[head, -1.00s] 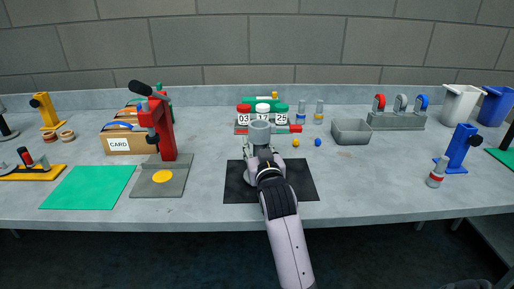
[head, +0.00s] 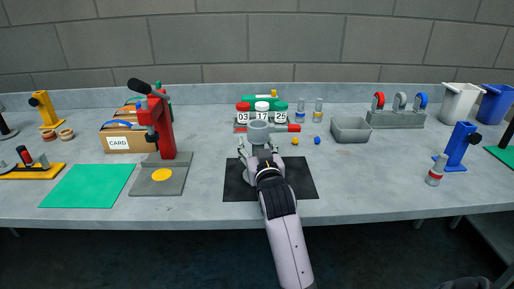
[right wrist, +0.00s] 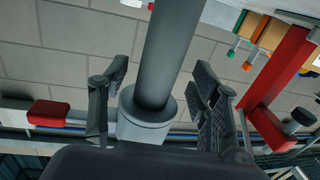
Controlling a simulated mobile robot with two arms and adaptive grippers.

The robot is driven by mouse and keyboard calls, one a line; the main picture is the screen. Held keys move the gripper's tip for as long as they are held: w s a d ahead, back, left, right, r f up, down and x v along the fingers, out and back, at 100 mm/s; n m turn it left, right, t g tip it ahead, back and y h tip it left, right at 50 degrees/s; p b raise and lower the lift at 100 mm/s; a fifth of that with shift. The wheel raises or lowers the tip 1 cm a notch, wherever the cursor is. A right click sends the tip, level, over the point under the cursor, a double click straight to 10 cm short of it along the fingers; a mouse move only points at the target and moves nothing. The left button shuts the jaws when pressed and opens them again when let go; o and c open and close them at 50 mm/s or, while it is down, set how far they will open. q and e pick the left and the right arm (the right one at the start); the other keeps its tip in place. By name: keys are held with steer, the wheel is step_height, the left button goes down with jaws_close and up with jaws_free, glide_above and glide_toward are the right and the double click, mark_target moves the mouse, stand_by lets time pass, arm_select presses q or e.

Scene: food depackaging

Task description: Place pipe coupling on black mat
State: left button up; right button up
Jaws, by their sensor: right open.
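The pipe coupling (head: 258,132) is a grey cylinder with a wider open top, seen upright just beyond my right gripper (head: 258,150) in the head view. The black mat (head: 303,182) lies at the middle front of the bench, under my right gripper. My right gripper's fingers are spread apart. In the right wrist view the grey coupling (right wrist: 155,85) shows between the two open fingers (right wrist: 160,95), with gaps on both sides. My wrist hides its lower end in the head view, so its contact with the mat cannot be seen. My left gripper is not in view.
Behind the mat stands a rack with labelled jars (head: 262,107). A red press (head: 160,130) stands left of the mat, and a green mat (head: 88,187) lies further left. A grey bin (head: 350,130) is behind right.

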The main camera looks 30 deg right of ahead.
steer(key=b+v, duration=0.1)
steer(key=v, duration=1.1)
steer(key=shift+r, duration=0.2)
steer(key=shift+f, duration=0.1)
